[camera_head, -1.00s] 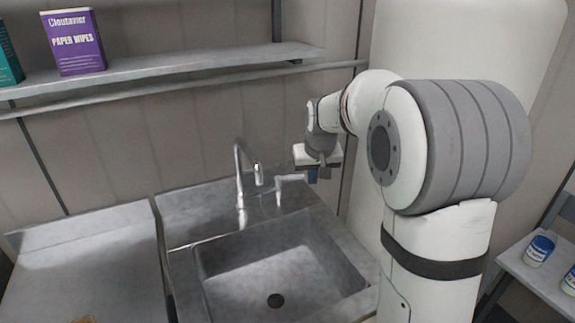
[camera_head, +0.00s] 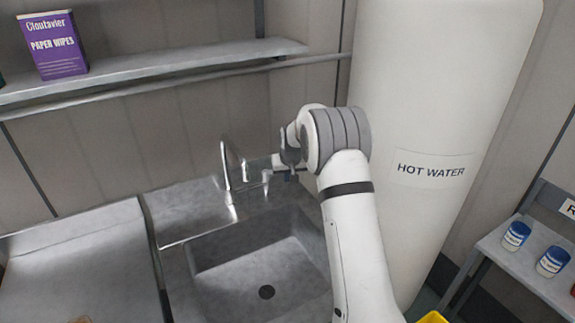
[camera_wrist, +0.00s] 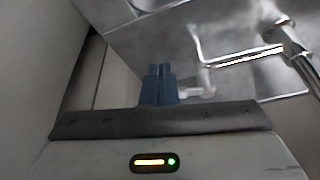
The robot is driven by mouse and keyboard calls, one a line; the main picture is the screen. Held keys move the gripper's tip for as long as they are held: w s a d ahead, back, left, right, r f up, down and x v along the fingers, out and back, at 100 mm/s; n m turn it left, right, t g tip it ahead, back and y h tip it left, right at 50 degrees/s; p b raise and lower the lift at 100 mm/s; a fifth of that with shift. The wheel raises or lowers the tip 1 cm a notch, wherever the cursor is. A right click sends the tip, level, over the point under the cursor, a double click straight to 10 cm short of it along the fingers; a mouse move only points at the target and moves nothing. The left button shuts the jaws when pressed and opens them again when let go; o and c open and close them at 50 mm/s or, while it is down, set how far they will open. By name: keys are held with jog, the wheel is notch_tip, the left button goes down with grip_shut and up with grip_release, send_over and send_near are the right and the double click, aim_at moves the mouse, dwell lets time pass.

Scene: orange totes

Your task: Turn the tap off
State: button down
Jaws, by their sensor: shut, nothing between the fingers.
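The chrome tap (camera_head: 226,168) stands at the back of the metal sink (camera_head: 200,262), its spout arched over the basin. Its lever handle (camera_head: 266,178) stands just right of the spout. No water stream is visible. My gripper (camera_head: 291,178) is just right of the handle, partly hidden by my arm. In the wrist view its blue fingertips (camera_wrist: 158,72) are together and empty. The handle (camera_wrist: 205,75) shows just right of the fingertips there, with the tap (camera_wrist: 296,55) farther right. I cannot tell whether the fingers touch the handle.
A white hot water tank (camera_head: 432,110) stands behind and right of my arm. A shelf (camera_head: 180,65) with a purple paper wipes box (camera_head: 54,45) runs above the sink. A metal counter (camera_head: 75,255) is at left. A side shelf (camera_head: 520,262) holds blue-lidded jars (camera_head: 516,236) at right.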

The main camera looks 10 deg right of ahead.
jog(key=shift+w+f+p, duration=0.25)
jog(key=shift+w+p, duration=0.15)
jog(key=shift+w, duration=0.7)
jog(key=shift+w+f+p, duration=0.25)
jog(key=shift+w+p, duration=0.15)
jog(key=shift+w, duration=0.65)
jog(key=shift+a, duration=0.1)
